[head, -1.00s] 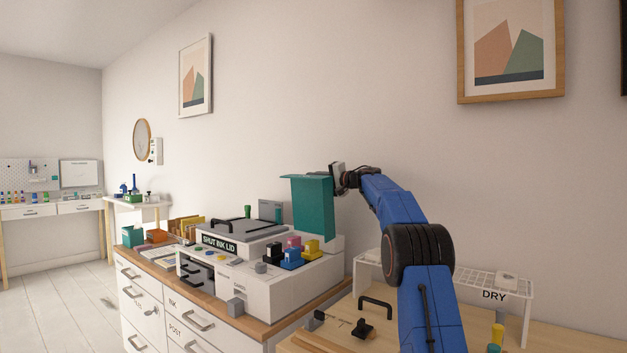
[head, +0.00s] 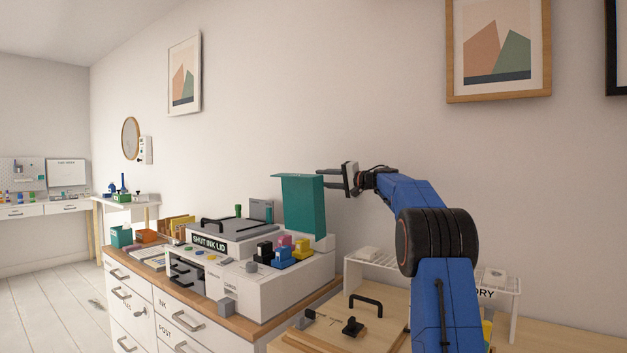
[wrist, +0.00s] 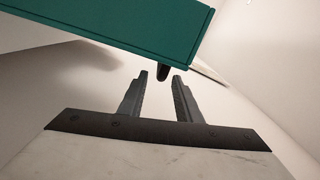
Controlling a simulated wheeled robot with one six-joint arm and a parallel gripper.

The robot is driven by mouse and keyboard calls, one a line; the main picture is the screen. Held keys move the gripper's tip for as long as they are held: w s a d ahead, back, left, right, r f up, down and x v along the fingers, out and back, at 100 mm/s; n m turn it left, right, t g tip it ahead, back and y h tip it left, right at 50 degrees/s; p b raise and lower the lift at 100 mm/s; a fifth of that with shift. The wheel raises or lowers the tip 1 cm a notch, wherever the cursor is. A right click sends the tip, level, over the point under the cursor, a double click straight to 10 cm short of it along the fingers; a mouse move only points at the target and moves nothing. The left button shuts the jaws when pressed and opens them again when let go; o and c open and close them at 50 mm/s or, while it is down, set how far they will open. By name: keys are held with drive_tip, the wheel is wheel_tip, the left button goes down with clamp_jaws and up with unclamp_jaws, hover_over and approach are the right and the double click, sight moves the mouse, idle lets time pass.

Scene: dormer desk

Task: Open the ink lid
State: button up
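The teal ink lid (head: 303,207) stands raised, nearly upright, at the right end of the white printer (head: 262,298), with a bent top edge. Its teal panel also fills the top of the wrist view (wrist: 110,30). A short dark peg (wrist: 163,73) shows at the panel's lower edge. My gripper (head: 322,178) is at the lid's upper right side. In the wrist view the two fingers (wrist: 159,77) are apart with nothing between them, and the peg lies just beyond the tips. Black, blue, pink and yellow cartridges (head: 283,254) are exposed left of the lid.
A label reading "SHUT INK LID" (head: 208,243) is on the printer front. A grey cover with a black handle (head: 232,226) lies left of the cartridges. A wooden board with a black handle (head: 364,302) and a white rack (head: 500,280) are at right. The wall is close behind.

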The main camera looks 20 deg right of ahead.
drive_tip(key=v, duration=0.7)
drive_tip(key=shift+s+d, duration=0.2)
drive_tip(key=shift+s, duration=0.1)
